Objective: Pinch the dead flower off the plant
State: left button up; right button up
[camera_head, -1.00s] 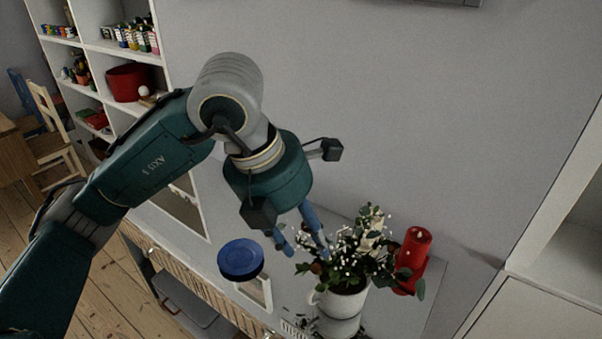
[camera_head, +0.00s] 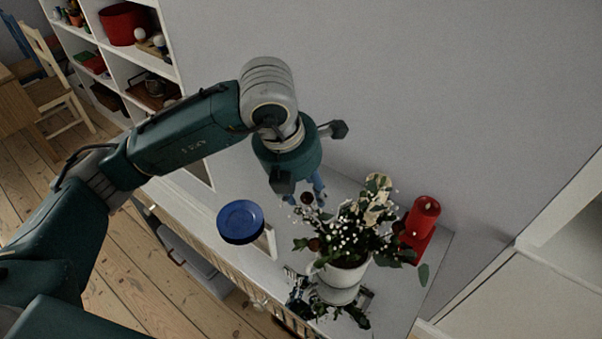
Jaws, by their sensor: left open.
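The plant (camera_head: 362,224) stands in a white pot (camera_head: 342,273) on the cabinet top, with green leaves, tiny white blossoms and a pale cream flower. A round brown head (camera_head: 314,244), which looks withered, shows on its left side. Another small brown spot (camera_head: 307,199) shows higher up, close to my fingertips. My left gripper (camera_head: 306,196) is open, its blue fingers pointing down at the plant's upper left edge. I cannot tell whether they touch any stem. My right gripper is not in view.
The grey wall (camera_head: 420,90) rises behind. A shelf unit (camera_head: 150,60) stands at the far left.

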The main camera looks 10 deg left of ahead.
pick_arm(q)
jog(key=shift+f, duration=0.4)
jog(key=c, duration=0.4)
grip_shut()
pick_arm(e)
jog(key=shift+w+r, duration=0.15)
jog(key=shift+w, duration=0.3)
